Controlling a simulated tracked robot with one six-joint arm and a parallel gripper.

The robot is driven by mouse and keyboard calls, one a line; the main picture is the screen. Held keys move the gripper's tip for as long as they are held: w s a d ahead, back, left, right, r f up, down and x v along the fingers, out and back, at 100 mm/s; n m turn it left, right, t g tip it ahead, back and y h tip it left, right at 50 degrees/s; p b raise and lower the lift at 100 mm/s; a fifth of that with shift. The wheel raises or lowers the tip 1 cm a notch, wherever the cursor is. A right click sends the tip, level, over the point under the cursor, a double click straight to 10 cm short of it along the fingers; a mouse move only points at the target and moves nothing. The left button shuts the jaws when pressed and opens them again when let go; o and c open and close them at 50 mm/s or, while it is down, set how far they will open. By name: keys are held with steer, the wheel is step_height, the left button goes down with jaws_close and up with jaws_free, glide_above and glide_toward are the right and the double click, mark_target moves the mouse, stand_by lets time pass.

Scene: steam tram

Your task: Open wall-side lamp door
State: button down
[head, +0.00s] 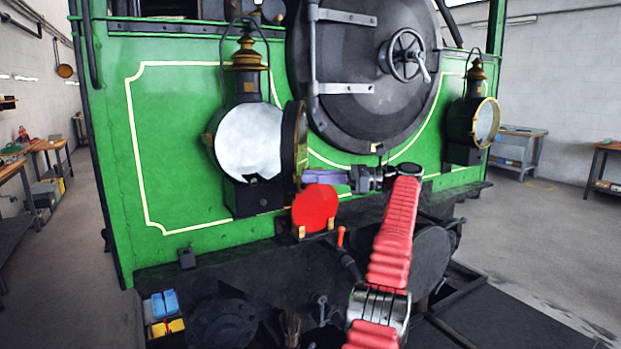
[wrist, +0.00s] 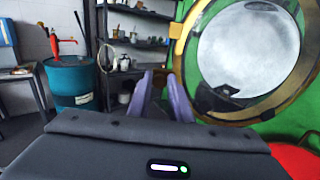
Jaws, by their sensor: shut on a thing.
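The left lamp (head: 245,85) on the green tram front has its round door (head: 293,142) swung out, seen nearly edge-on in the head view. The pale round reflector (head: 248,142) inside is exposed. In the wrist view the door's gold rim (wrist: 177,45) stands at the right, with the pale disc inside it. My gripper (head: 312,177), with purple fingers, comes from the right to the door's lower edge. In the wrist view my gripper (wrist: 163,78) has its fingers close together beside the rim, shut on the door's edge. The exact contact is hidden.
A red disc (head: 315,207) stands just below my gripper. A second lamp (head: 473,118) is at the right, beyond the round boiler door with its handwheel (head: 404,55). A blue drum (wrist: 72,82) and shelves (wrist: 138,42) stand farther off in the wrist view. Open floor lies at right.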

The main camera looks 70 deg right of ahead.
steer(key=c, duration=1.6)
jaws_free()
steer(key=shift+w, duration=0.2)
steer(key=shift+c, duration=0.2)
steer(key=shift+c, duration=0.2)
